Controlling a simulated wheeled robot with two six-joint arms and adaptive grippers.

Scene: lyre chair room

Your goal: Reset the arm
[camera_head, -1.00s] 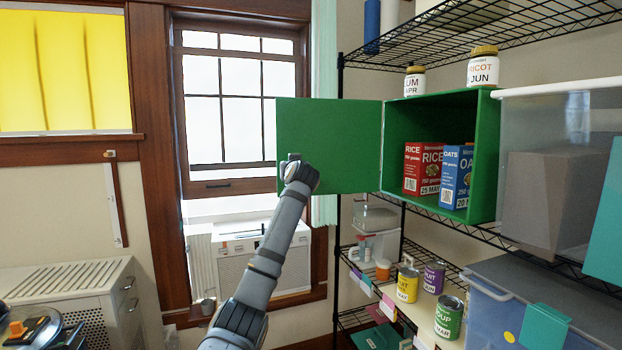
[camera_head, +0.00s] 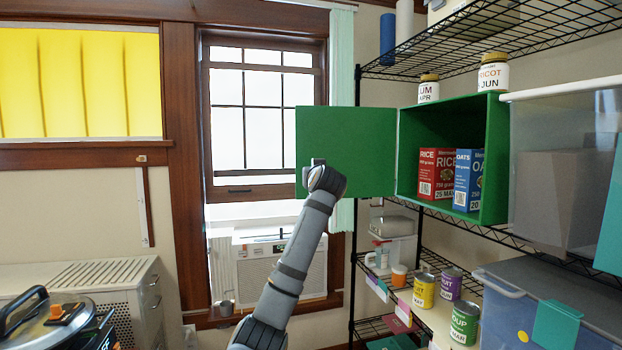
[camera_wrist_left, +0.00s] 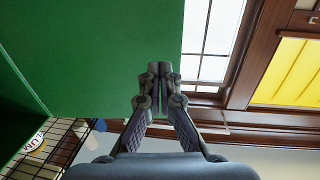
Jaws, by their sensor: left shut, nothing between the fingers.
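My left arm reaches up from the bottom of the head view, and its left gripper (camera_head: 317,165) is mostly hidden behind the wrist, in front of the green cabinet door (camera_head: 350,140). In the left wrist view the gripper (camera_wrist_left: 159,72) has its two fingers together and empty. The door fills the upper left of that view (camera_wrist_left: 90,60); I cannot tell whether the fingertips touch it. The green cabinet (camera_head: 490,150) stands open on the shelf, with the door swung out to the left. My right gripper is in neither view.
Inside the cabinet stand a red rice box (camera_head: 437,175) and a blue oats box (camera_head: 468,180). Two jars, one of them a plum jar (camera_head: 428,90), stand on top. Clear bins (camera_head: 560,170) and several cans (camera_head: 464,322) crowd the wire shelving. A pressure cooker (camera_head: 45,325) is lower left.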

